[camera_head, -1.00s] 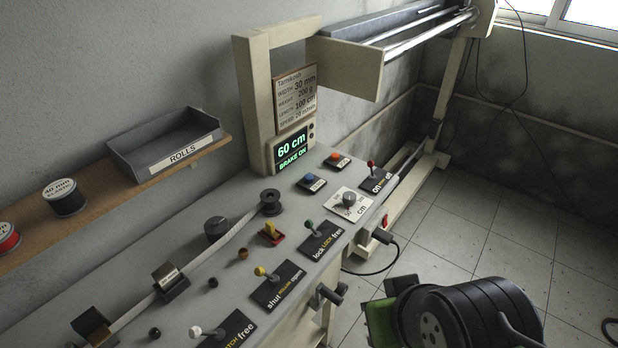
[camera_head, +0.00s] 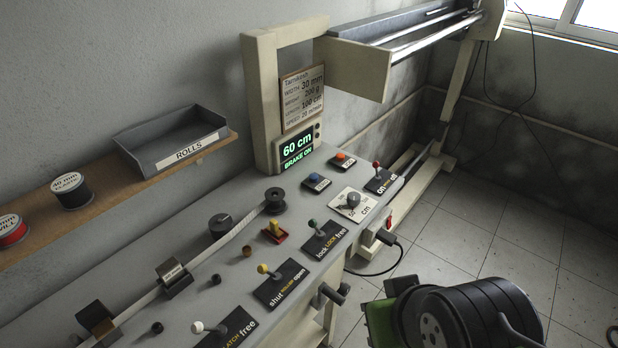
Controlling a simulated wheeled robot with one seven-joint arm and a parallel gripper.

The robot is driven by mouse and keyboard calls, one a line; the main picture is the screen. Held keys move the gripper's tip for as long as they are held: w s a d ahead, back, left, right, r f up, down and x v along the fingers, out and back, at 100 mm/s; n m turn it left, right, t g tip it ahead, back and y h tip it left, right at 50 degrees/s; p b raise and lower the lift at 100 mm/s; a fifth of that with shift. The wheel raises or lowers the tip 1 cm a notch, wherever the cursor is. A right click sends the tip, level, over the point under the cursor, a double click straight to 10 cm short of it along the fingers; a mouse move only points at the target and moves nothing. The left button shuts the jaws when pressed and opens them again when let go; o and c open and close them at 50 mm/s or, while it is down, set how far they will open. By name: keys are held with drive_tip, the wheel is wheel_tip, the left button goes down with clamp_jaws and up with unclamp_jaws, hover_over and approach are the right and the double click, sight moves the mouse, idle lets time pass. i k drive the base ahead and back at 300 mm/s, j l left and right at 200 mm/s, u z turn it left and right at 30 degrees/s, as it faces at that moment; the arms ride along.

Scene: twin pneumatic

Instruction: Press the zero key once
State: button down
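Two small push keys on dark labelled plates sit on the grey bench top in front of the display: a blue key (camera_head: 315,177) and, farther back, an orange-red key (camera_head: 341,155). Their labels are too small to read, so I cannot tell which is the zero key. Both show unobstructed. The green-lit display (camera_head: 297,148) reads "60 cm" and "BRAKE ON". My gripper is not in view, so its state and distance to the keys do not show.
Near the keys stand a knob on a white cm plate (camera_head: 353,202) and a red-tipped switch (camera_head: 376,168). Levers with green (camera_head: 313,225), yellow (camera_head: 265,269) and white tips line the front. A post (camera_head: 262,110) rises behind. A grey ROLLS tray (camera_head: 172,140) sits on the shelf.

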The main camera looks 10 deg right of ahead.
sight(313, 176)
drive_tip(key=l+u, duration=0.75)
drive_tip(key=u, duration=0.15)
drive_tip(key=k+l+u, duration=0.1)
drive_tip(key=l+u, duration=0.2)
drive_tip(key=u, duration=0.15)
drive_tip(key=k+l+u, duration=0.15)
drive_tip(key=l+u, duration=1)
drive_tip(key=u, duration=0.15)
drive_tip(key=l+u, duration=0.45)
drive_tip(key=k+l+u, duration=0.1)
drive_tip(key=u, duration=0.35)
drive_tip(key=k+l+u, duration=0.2)
drive_tip(key=l+u, duration=0.5)
drive_tip(key=k+l+u, duration=0.1)
drive_tip(key=u, duration=0.15)
